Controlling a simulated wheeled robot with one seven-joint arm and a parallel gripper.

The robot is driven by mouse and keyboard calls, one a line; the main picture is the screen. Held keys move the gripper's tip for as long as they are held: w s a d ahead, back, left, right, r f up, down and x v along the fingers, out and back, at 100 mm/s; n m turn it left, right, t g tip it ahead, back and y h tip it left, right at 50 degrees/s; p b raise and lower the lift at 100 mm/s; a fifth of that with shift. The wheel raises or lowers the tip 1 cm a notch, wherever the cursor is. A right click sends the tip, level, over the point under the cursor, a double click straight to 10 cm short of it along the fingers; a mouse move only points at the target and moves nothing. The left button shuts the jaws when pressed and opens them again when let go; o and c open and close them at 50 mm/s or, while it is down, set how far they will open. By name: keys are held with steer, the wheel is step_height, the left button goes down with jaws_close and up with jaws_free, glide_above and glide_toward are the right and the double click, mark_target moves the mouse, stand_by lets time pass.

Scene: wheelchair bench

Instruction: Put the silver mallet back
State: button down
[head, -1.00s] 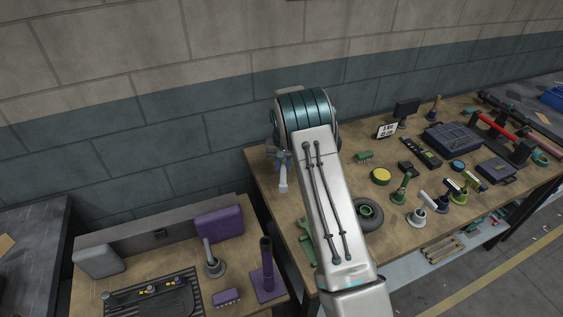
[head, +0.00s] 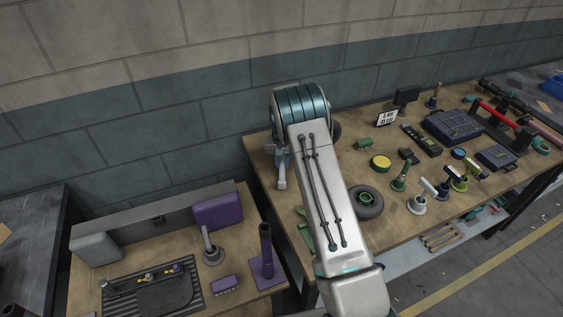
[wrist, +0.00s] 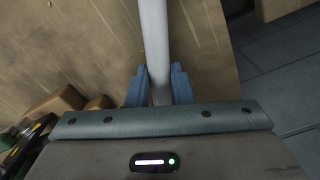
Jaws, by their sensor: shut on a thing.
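My gripper (wrist: 157,88) shows blue fingers in the wrist view, shut on a pale silver shaft (wrist: 153,35), which I take to be the silver mallet's. In the head view my gripper (head: 277,152) is partly hidden behind my arm, over the left end of the long bench. A pale silver piece (head: 282,177) hangs below it there. I cannot make out the mallet's head, nor whether the piece touches the bench.
The long wooden bench (head: 262,170) carries a black ring (head: 366,201), a yellow-topped tin (head: 381,162), a green handled tool (head: 399,178) and a pale handled tool (head: 421,198). A lower bench at left holds a purple post (head: 266,250) and a purple box (head: 217,208). The block wall is behind.

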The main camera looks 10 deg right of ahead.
steer(key=shift+f+b, duration=0.35)
steer(key=shift+f, duration=0.1)
steer(key=c, duration=1.2)
jaws_free()
step_height(320, 180, up, 14)
steer(key=b, duration=0.2)
steer(key=shift+b, duration=0.3)
steer(key=s+r+t, duration=0.1)
steer(key=s+r, duration=1.2)
steer(key=s, duration=0.5)
steer(key=s+n+t, duration=0.2)
steer(key=s, duration=2)
steer(key=shift+f, duration=0.45)
